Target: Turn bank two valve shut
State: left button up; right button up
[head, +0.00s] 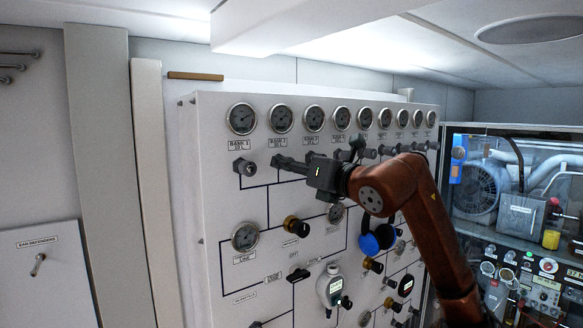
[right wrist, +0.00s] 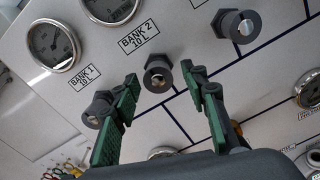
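The bank two valve (right wrist: 158,73) is a dark hexagonal knob with a pale centre, below the "BANK 2 10 L" label (right wrist: 138,37) in the right wrist view. My right gripper (right wrist: 160,78) is open, its green-padded fingers on either side of the knob in that view, with gaps on both sides. I cannot tell how far the fingertips reach over it. In the head view my right gripper (head: 278,161) is at the panel just under the bank two label (head: 278,143) and hides the knob. My left gripper is not in view.
The bank one knob (right wrist: 98,110) sits close by the left finger, and another knob (right wrist: 237,25) is up to the right. Gauges (head: 241,118) line the panel top (head: 222,200). Blue ear defenders (head: 378,240) show below my right arm. A glazed equipment cabinet (head: 520,130) stands at right.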

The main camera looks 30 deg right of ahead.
jog(key=shift+s, duration=0.1)
jog(key=s, duration=1.2)
jog(key=shift+d, duration=0.45)
jog(key=shift+w, duration=0.1)
